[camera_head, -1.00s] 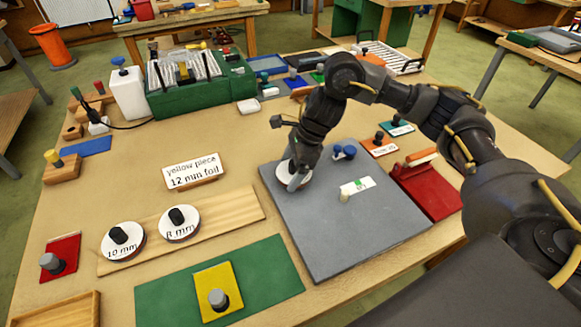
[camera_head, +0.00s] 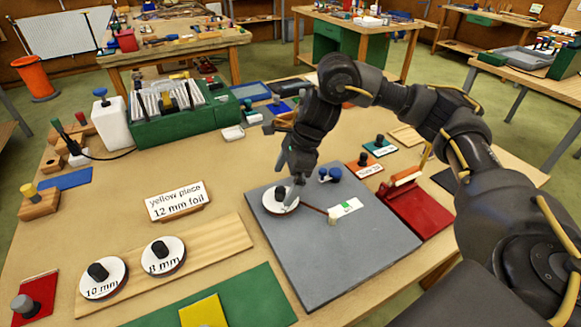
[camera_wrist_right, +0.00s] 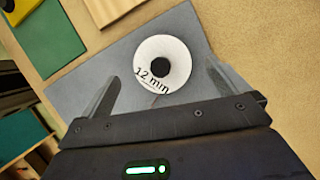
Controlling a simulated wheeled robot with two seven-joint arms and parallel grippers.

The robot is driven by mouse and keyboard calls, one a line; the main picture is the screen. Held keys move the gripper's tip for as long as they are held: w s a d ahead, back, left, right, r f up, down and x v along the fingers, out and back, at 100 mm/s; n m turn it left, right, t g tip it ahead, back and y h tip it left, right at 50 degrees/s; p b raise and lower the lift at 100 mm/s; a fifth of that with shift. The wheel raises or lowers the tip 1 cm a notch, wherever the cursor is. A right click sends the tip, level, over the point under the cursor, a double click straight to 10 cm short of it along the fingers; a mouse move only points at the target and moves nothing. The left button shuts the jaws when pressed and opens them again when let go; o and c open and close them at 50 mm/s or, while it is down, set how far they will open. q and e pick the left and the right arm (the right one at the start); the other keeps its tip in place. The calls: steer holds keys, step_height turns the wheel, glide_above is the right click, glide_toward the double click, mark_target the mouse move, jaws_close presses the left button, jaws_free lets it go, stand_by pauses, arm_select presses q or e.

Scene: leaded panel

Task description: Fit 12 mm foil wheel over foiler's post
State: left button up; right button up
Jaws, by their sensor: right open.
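The 12 mm foil wheel (camera_head: 272,206), a white disc with a black knob, lies on the grey board (camera_head: 345,255) near its left edge. Its label shows in the wrist view (camera_wrist_right: 150,76). The foiler's post is not visible, so I cannot tell from the wheel's underside how it sits. A thin brown strip (camera_head: 314,209) runs from the wheel to a small pale peg (camera_head: 332,219). My right gripper (camera_head: 293,180) is open just above the wheel, with its fingers apart on either side in the wrist view (camera_wrist_right: 162,75). My left gripper is not in view.
Blue knobs (camera_head: 330,174) stand behind the wheel on the board. A red block (camera_head: 415,210) is to the right. The 10 mm wheel (camera_head: 103,290) and 8 mm wheel (camera_head: 176,248) sit on a wooden plank (camera_head: 225,245). A "yellow piece 12 mm foil" sign (camera_head: 178,202) stands behind.

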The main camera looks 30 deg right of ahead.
steer(key=shift+v, duration=2.45)
